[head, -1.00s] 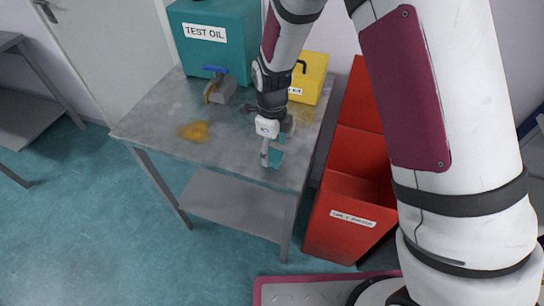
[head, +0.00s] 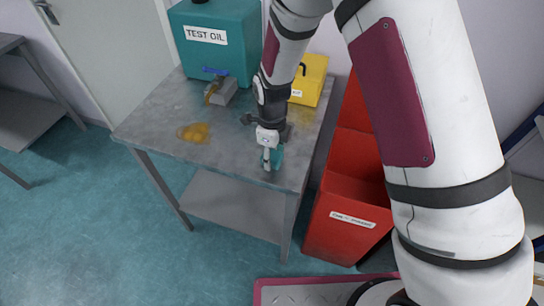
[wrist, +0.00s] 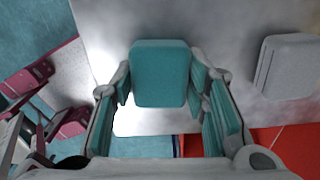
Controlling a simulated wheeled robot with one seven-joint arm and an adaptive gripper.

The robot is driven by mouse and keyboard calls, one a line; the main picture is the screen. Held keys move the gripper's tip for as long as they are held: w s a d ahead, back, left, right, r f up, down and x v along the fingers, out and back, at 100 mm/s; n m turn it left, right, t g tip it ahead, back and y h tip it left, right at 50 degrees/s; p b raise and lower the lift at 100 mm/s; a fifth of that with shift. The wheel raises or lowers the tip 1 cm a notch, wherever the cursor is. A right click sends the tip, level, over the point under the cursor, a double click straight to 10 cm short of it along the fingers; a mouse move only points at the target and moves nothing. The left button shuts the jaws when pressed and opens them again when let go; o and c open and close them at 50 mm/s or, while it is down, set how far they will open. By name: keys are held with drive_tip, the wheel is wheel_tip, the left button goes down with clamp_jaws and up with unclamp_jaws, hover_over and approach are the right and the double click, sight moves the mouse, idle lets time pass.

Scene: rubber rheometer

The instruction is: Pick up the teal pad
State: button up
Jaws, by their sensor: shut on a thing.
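The teal pad (wrist: 160,72) is a rounded flat block between my fingertips in the wrist view. In the head view a little of the teal pad (head: 277,156) shows at my gripper (head: 271,160), near the front right of the grey table (head: 232,166). My gripper (wrist: 160,88) is shut on the pad, one finger on each side of it. The fingers also have teal inner faces. I cannot tell whether the pad touches the table or is just above it.
A yellow-brown oil puddle (head: 194,132) lies left on the table. Behind it are a grey device with a blue handle (head: 222,92), a teal TEST OIL box (head: 212,40) and a yellow box (head: 310,80). Red bins (head: 345,195) stand right. A pale grey block (wrist: 290,65) shows in the wrist view.

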sight(272, 156)
drive_tip(key=shift+r, duration=0.85)
drive_tip(key=shift+s+r+b, duration=0.25)
drive_tip(key=shift+r+b, duration=0.1)
drive_tip(key=shift+r, duration=0.65)
drive_tip(key=s+d+r, duration=0.1)
drive_tip(key=s, duration=1.4)
drive_tip(key=shift+s+d+r+p, duration=0.15)
drive_tip(key=shift+s+d+p, duration=0.1)
drive_tip(key=shift+d+p, duration=0.1)
drive_tip(key=o, duration=0.3)
drive_tip(key=c, duration=0.4)
drive_tip(key=shift+o, duration=0.2)
drive_tip(key=shift+w, duration=0.15)
